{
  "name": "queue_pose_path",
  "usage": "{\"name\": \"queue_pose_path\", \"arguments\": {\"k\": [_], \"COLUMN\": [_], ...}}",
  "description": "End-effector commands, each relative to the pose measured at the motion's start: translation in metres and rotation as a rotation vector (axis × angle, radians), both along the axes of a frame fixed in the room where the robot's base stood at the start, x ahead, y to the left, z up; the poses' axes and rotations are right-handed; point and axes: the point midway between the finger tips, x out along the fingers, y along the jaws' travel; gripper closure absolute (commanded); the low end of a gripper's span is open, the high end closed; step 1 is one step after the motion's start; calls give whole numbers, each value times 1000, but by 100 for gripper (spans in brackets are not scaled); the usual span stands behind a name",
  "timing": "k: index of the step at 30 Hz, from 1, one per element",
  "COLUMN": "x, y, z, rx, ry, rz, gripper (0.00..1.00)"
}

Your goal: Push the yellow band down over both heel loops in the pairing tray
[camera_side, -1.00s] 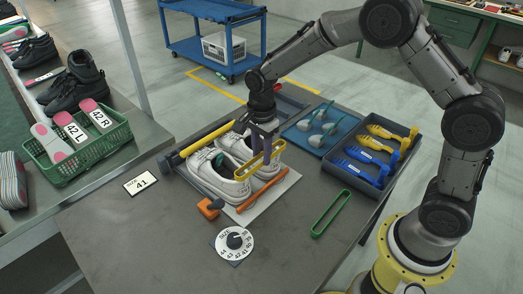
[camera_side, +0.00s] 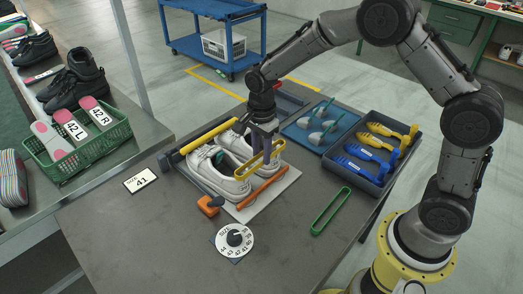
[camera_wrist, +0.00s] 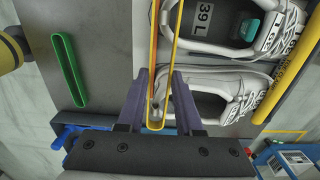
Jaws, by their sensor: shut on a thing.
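Two white shoes lie side by side in the pairing tray (camera_side: 286,182), heels toward the front right; in the wrist view I see one shoe (camera_wrist: 205,45) with an insole marked 39 L and the other shoe (camera_wrist: 238,98) nearer my fingers. My gripper (camera_wrist: 162,104) is shut on one end of the yellow band (camera_side: 262,160), a long narrow loop. The band stretches across the heel ends of both shoes; it also shows in the wrist view (camera_wrist: 178,45). The heel loops are too small or hidden to make out, so I cannot tell whether the band touches them.
A size dial (camera_side: 234,241) and green band (camera_side: 330,212) lie in front.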

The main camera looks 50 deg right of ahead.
Motion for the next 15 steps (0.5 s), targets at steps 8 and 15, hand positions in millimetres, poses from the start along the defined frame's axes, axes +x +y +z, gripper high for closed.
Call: {"name": "queue_pose_path", "arguments": {"k": [8,15], "x": [0,0], "y": [0,0], "z": [-3,-3], "rx": [0,0], "ry": [1,1], "rz": [0,0], "gripper": [100,44]}}
